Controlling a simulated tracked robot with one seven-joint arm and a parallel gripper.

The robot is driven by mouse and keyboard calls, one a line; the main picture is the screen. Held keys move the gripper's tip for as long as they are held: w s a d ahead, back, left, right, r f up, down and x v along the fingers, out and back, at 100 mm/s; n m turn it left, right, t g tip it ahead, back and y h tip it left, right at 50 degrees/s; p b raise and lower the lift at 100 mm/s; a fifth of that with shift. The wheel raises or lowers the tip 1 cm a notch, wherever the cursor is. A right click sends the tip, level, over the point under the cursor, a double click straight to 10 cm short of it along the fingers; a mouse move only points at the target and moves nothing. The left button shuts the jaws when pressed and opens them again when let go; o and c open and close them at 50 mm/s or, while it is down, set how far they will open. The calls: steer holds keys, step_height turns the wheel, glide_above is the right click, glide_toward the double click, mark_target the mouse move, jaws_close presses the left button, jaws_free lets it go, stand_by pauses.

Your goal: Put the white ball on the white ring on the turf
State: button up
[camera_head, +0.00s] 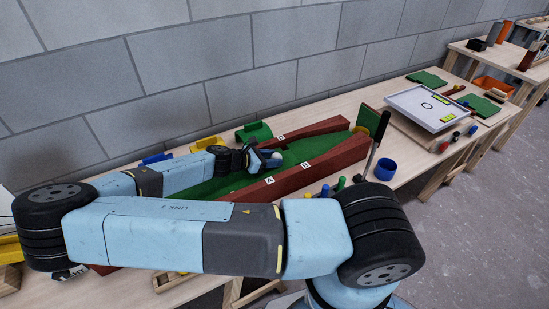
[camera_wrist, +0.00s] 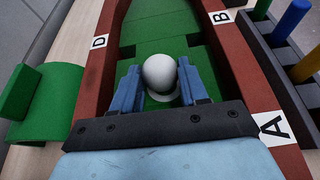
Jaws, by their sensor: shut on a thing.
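The white ball (camera_wrist: 160,72) sits between the two blue fingers of my gripper (camera_wrist: 160,82) in the wrist view, over green turf (camera_wrist: 163,35). My gripper is shut on it. The ball also shows small in the head view (camera_head: 276,156), at the tip of my gripper (camera_head: 270,158), inside the walled turf lane. A pale curved edge shows just under the ball in the wrist view; I cannot tell whether it is the white ring. The ring is otherwise hidden. I cannot tell whether the ball touches the turf.
Red-brown battens wall the turf, with labels A (camera_wrist: 274,127), B (camera_wrist: 220,17) and D (camera_wrist: 99,42). A green curved piece (camera_wrist: 48,102) stands outside the left wall. Coloured pegs (camera_wrist: 288,20) stand right. A blue cup (camera_head: 385,169) and a white tray (camera_head: 428,107) are farther right.

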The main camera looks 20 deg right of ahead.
steer(key=o, duration=1)
steer(key=shift+o, duration=0.2)
